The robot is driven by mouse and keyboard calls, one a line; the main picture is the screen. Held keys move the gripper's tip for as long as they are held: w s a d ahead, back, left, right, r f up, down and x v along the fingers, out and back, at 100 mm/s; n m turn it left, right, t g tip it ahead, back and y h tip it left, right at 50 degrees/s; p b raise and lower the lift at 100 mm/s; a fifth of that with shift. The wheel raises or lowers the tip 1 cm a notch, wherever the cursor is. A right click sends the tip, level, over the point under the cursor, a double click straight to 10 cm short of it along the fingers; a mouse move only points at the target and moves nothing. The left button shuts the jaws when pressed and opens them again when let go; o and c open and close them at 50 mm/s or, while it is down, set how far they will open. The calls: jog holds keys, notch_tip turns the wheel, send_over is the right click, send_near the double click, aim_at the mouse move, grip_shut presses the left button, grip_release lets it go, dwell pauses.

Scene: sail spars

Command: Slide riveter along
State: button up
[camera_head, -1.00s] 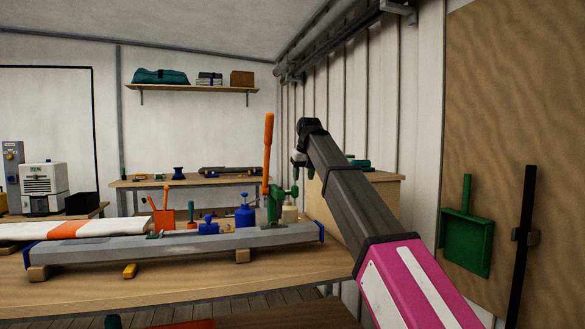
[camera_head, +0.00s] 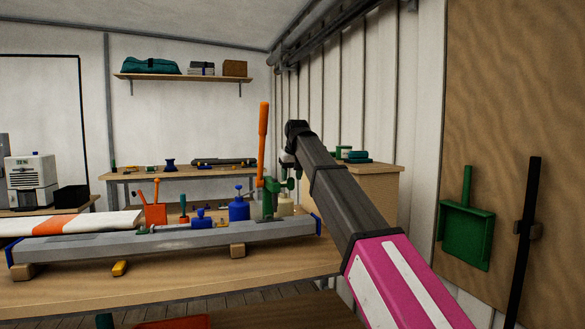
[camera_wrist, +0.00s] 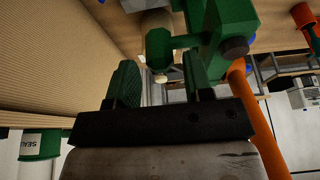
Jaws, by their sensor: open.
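The riveter (camera_head: 269,197) is a green tool with a long upright orange handle (camera_head: 263,132). It stands at the right end of a long grey spar (camera_head: 165,242) with blue ends. My gripper (camera_head: 287,164) is at the riveter's right, close to its upper part, small and partly hidden by my wrist. In the wrist view my gripper (camera_wrist: 160,66) shows two green-padded fingers, apart, with nothing clearly held between them. Contact cannot be told.
A blue can (camera_head: 239,208), a small blue tool and an orange bin (camera_head: 156,214) stand behind the spar. A striped sail roll (camera_head: 75,222) lies at left. Wooden blocks (camera_head: 237,250) support the spar. A wooden cabinet (camera_head: 370,182) stands behind my arm.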

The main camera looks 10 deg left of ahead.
jog(key=shift+w+a+f, duration=0.1)
jog(key=shift+w+f, duration=0.1)
jog(key=shift+f, duration=0.6)
jog(key=shift+c, duration=0.6)
jog(key=c, duration=0.6)
jog(key=shift+w+d+f, duration=0.1)
jog(key=shift+w+d, duration=0.2)
jog(key=shift+d, duration=0.25)
jog(key=o, duration=1)
jog(key=shift+c, duration=0.2)
